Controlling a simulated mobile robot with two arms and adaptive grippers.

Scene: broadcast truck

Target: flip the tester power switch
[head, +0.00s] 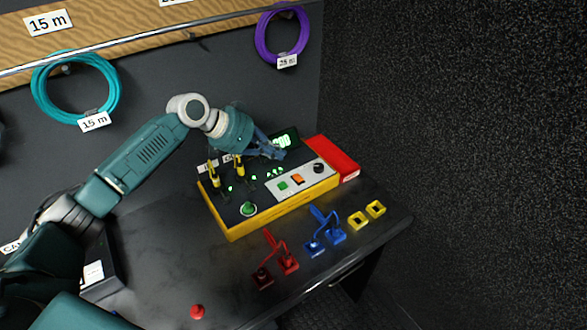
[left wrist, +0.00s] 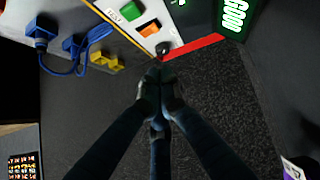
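The yellow tester (head: 232,230) stands on the dark table with a light control panel. The panel carries a green button (head: 283,185), an orange rocker switch (head: 298,179) and a black knob (head: 318,168). The rocker (left wrist: 149,28) and knob (left wrist: 165,48) also show in the left wrist view. No label naming the power switch is readable. My left gripper (head: 277,154) is over the tester's far side, beside the lit green display (head: 287,139). In the wrist view its fingers (left wrist: 155,75) meet with nothing visible between them, just below the knob; contact is unclear. My right gripper is out of view.
Red plugs (head: 288,262), blue plugs (head: 334,234) and yellow connectors (head: 358,220) lie in front of the tester. A red box (head: 334,157) adjoins its right end. A red button (head: 197,311) is near the front. Cable coils (head: 38,92) hang behind.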

